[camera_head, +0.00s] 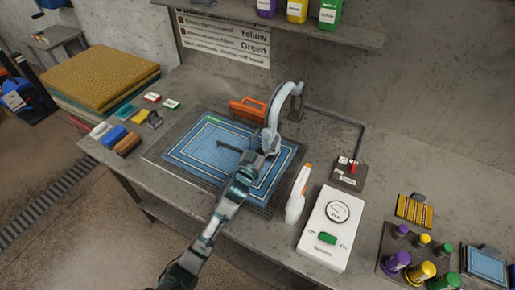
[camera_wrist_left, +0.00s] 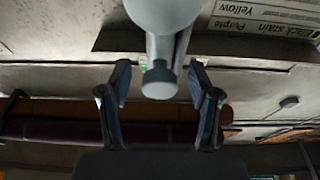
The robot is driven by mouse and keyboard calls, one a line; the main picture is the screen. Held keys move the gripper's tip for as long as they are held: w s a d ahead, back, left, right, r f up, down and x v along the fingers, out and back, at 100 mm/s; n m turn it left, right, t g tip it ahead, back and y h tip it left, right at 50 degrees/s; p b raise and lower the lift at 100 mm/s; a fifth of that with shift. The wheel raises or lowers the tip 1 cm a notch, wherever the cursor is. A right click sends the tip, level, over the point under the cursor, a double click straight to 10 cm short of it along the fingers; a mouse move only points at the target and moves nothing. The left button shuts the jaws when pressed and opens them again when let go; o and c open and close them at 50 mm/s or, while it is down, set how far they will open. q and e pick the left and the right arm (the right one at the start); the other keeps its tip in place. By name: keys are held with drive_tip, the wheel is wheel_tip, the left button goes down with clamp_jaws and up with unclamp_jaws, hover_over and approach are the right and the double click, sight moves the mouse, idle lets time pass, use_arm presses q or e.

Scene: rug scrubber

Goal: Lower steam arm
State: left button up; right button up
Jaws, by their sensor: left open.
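The steam arm (camera_head: 273,117) is a pale grey curved tube raised over the back of the blue patterned rug (camera_head: 195,150). In the left wrist view its rounded end (camera_wrist_left: 159,82) points down between the fingers. My left gripper (camera_head: 268,147) reaches over the rug to the lower end of the steam arm. It also shows in the wrist view (camera_wrist_left: 160,88), open, with one finger on each side of that end and visible gaps. In the head view the fingers partly overlap the arm's end, so contact is unclear there. My right gripper is not in view.
A white spray bottle (camera_head: 297,195) and a white box with a dial (camera_head: 328,228) stand right of the rug. A red-switch box (camera_head: 350,172) sits behind them. An orange-handled tool (camera_head: 247,108) lies behind the rug. Brushes and sponges (camera_head: 127,145) lie left.

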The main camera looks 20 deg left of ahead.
use_arm(q)
drive_tip(key=r+v, duration=0.3)
drive_tip(key=v, duration=0.9)
drive_tip(key=shift+s, duration=0.3)
drive_tip(key=shift+a, duration=0.1)
